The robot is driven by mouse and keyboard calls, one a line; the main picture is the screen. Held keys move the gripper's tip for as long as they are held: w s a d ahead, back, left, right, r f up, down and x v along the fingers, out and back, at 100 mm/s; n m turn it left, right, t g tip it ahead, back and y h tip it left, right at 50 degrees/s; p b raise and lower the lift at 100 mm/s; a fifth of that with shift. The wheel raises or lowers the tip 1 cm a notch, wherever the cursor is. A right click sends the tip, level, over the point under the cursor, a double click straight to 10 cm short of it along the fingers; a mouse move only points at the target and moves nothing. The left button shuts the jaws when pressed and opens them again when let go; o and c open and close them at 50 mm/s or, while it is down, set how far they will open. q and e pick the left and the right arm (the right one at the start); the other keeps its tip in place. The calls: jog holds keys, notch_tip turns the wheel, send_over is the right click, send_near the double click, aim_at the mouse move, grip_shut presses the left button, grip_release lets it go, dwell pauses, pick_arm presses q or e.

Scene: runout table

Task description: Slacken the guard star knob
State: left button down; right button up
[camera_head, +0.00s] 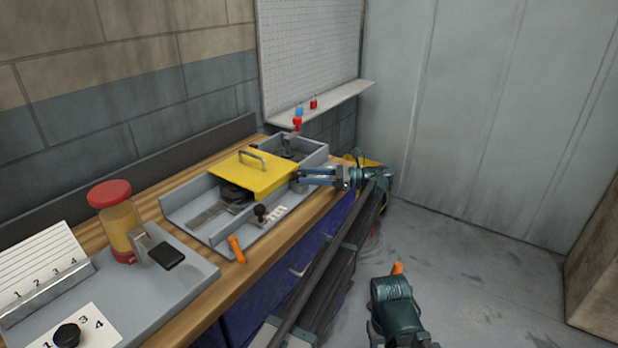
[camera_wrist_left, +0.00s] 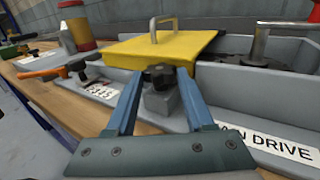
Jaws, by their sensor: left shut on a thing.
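The guard is a yellow cover with a grey handle (camera_head: 258,172), on a grey machine tray; it also shows in the left wrist view (camera_wrist_left: 180,46). The dark guard star knob (camera_wrist_left: 158,76) sits at the guard's near edge, above a grey block (camera_wrist_left: 160,104). My left gripper (camera_wrist_left: 158,80) is shut on the knob, one blue finger on each side. In the head view my left gripper (camera_head: 298,176) reaches the guard's right edge from the right and hides the knob. My right gripper does not show clearly; only a teal arm part of mine is at the bottom.
The grey tray (camera_head: 188,222) has walls around the guard. A small black knob (camera_head: 261,211) and an orange handle (camera_head: 236,249) are at its front. A red-lidded jar (camera_head: 118,222) stands left. A lettered label (camera_wrist_left: 265,141) is on the tray wall. Floor space is right.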

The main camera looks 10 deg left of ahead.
pick_arm(q)
jog(key=shift+w+n+g, duration=0.1)
jog(key=shift+n+g, duration=0.2)
jog(key=shift+g, duration=0.1)
jog(key=c, duration=0.6)
grip_release()
jog(key=shift+a, duration=0.1)
jog(key=shift+o, duration=0.2)
